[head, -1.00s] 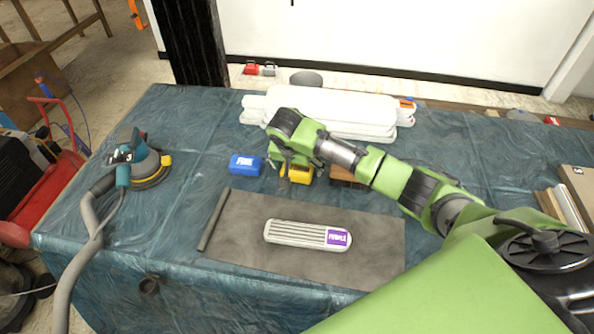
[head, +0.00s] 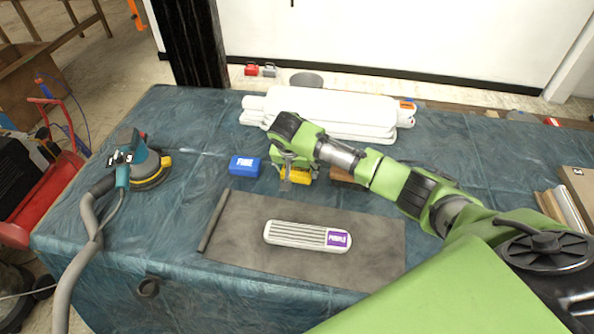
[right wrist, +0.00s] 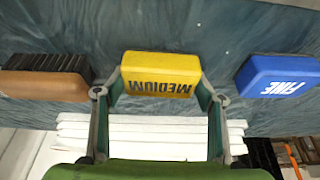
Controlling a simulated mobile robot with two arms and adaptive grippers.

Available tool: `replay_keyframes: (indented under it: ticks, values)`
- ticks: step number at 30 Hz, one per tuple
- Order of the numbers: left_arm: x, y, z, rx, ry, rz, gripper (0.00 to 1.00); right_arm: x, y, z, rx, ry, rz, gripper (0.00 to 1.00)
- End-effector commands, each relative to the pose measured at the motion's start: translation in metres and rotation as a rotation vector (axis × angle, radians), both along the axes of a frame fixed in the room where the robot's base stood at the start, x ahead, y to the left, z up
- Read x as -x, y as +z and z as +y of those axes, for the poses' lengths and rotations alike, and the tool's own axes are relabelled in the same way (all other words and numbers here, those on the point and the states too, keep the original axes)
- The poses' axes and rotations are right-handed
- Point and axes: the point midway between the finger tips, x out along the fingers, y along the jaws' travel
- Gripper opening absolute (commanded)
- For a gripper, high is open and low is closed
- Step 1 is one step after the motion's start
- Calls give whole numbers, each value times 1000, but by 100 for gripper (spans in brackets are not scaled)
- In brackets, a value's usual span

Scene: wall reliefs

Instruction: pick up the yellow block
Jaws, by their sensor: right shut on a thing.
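The yellow block (right wrist: 160,68) bears the word MEDIUM and sits between the two fingers of my right gripper in the right wrist view. My right gripper (right wrist: 160,92) is shut on it, with one finger at each end. In the head view the yellow block (head: 298,176) is partly hidden behind my right gripper (head: 288,178). I cannot tell whether the block touches the table or is slightly above it. My left gripper is not in view.
A blue block (head: 245,166) marked FINE lies left of the yellow block, and a brown block (head: 342,174) lies right. White stacked pieces (head: 330,108) lie behind. A sander (head: 142,165) stands left.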

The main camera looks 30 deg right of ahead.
Motion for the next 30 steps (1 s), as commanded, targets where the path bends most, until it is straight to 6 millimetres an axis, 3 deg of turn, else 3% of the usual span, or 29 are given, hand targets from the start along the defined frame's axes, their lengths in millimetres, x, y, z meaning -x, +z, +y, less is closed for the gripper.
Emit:
replay_keyframes:
  ticks: [7, 17, 23, 30]
  values:
    - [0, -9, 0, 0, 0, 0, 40, -1, 30, 1, -2, 1, -6, 41]
    - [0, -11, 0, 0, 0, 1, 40, 51, 91, 15, -1, 4, -6, 41]
    - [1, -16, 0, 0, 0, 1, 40, 90, 106, 26, -2, 3, -3, 41]
    - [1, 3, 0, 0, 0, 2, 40, 123, 127, 34, 3, 1, -3, 41]
